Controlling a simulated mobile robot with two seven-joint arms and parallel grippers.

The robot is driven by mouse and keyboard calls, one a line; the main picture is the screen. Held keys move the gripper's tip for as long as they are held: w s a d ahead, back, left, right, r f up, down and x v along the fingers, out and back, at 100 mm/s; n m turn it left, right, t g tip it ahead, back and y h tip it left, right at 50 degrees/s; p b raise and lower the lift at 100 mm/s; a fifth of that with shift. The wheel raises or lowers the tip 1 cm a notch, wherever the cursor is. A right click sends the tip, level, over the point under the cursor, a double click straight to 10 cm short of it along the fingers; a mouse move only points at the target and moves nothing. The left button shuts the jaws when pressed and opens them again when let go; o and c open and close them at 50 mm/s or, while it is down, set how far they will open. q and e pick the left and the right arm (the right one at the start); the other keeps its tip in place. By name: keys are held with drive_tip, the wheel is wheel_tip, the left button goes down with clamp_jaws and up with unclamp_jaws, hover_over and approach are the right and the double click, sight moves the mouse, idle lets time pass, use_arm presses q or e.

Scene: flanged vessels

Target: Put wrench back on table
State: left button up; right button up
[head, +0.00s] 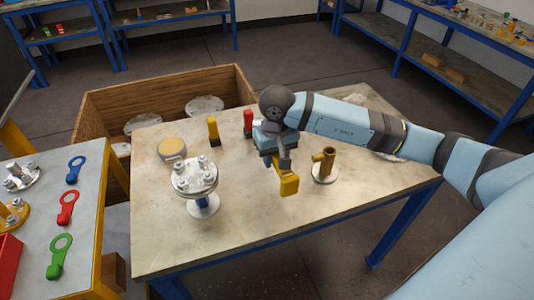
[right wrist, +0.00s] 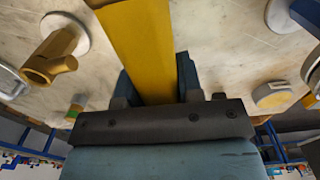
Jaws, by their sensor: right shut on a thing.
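My right gripper (head: 283,161) is shut on a yellow tool, which I take to be the wrench (head: 289,184). It holds the tool over the middle of the worktable (head: 240,235). In the right wrist view the wrench is a long yellow bar (right wrist: 140,45) between the two dark fingers (right wrist: 155,85). Its far end runs out of that view. Whether the tool touches the tabletop I cannot tell. My left gripper is not in view.
A flanged vessel (head: 195,178) stands left of the wrench and a brass fitting (head: 325,163) stands to its right. A yellow-topped round thing (head: 172,149), a yellow block (head: 213,131) and a red one (head: 248,121) stand behind. The table's front right is clear. Blue, red and green ring-ended tools lie on the side table (head: 30,225).

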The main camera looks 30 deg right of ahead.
drive_tip(key=shift+f, duration=0.95)
drive_tip(key=b, duration=0.4)
hover_over(274, 188)
wheel_tip(274, 188, down, 5)
drive_tip(key=shift+f, duration=0.15)
drive_tip(key=shift+f+b, duration=0.2)
drive_tip(key=shift+b, duration=0.1)
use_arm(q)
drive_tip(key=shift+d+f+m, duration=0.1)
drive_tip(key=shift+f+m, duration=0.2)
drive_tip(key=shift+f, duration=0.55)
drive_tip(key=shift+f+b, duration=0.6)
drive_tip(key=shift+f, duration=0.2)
use_arm(e)
drive_tip(key=shift+f, duration=0.6)
drive_tip(key=o, duration=1.6)
drive_tip(key=shift+c, duration=0.2)
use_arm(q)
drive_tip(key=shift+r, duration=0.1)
